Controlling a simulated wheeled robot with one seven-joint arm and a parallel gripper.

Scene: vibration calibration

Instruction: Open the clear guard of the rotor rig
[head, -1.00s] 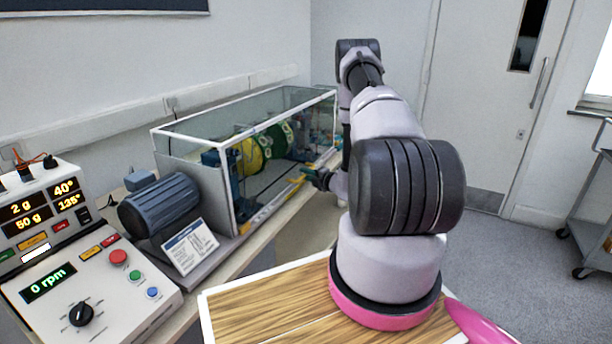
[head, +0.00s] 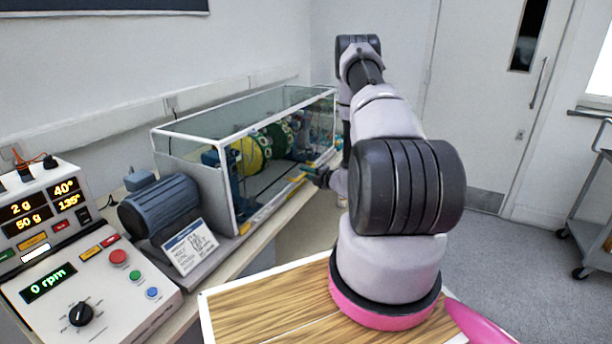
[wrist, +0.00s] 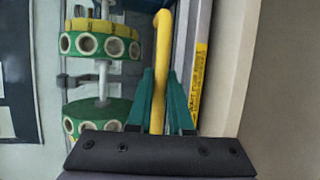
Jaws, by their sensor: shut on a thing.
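The clear guard (head: 210,135) is a glass-like box with a white frame over the rotor rig, and it looks closed in the head view. The rotor (head: 255,150), with yellow and green discs, shows through it and also in the wrist view (wrist: 100,45). My gripper (head: 316,176) is at the guard's front side, partly hidden by my arm. In the wrist view, the teal fingers of my gripper (wrist: 160,85) are shut on a yellow bar handle (wrist: 163,38), one finger on each side. The handle's lower end is hidden by the gripper.
A blue-grey motor (head: 160,205) and a printed card (head: 190,246) stand left of the guard. A control console (head: 90,290) reading 0 rpm is at the lower left. A wall is close behind the rig. Open floor (head: 510,270) lies to the right, with a trolley (head: 590,240) at the edge.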

